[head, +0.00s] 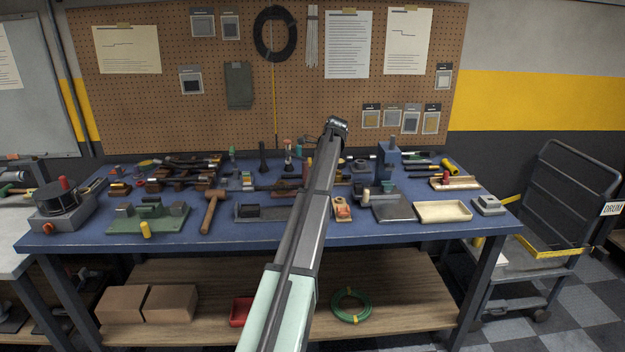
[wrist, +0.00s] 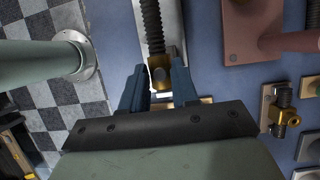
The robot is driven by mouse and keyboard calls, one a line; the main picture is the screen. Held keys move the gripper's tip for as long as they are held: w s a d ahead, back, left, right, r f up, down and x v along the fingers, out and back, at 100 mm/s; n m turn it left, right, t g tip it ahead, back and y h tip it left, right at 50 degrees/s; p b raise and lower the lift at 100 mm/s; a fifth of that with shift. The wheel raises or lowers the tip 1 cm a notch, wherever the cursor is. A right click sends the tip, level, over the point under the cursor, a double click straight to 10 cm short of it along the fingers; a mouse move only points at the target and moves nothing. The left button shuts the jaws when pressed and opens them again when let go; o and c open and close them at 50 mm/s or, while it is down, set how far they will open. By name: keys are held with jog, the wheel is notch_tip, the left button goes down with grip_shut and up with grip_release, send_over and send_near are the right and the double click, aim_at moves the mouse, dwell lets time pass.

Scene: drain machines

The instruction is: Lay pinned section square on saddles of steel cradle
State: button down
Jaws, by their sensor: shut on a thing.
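In the wrist view, my gripper (wrist: 158,80) has its two blue fingers on either side of a brass end piece and is shut on it. A dark ribbed shaft (wrist: 151,22) runs up from this brass piece; together they look like the pinned section. Below it lies a pale grey metal plate (wrist: 176,22), which seems to be part of the steel cradle. The section runs roughly along the plate. I cannot tell whether it touches any saddle. In the head view a long grey trough (head: 285,213) lies mid-bench, partly covered by my arm, and my gripper is hidden.
A reddish-brown base (wrist: 250,40) with a thick bar is right of the plate, and a brass valve (wrist: 280,117) sits lower right. On the blue bench, a mallet (head: 212,210) and green fixture (head: 150,218) are left; a dark tray (head: 395,208) and cream tray (head: 443,211) are right.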

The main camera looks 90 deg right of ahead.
jog(key=shift+f, duration=0.15)
jog(key=shift+f, duration=3.35)
dwell(0.7)
jog(key=shift+c, duration=1.4)
grip_release()
jog(key=shift+r, duration=0.1)
jog(key=shift+v, duration=2.9)
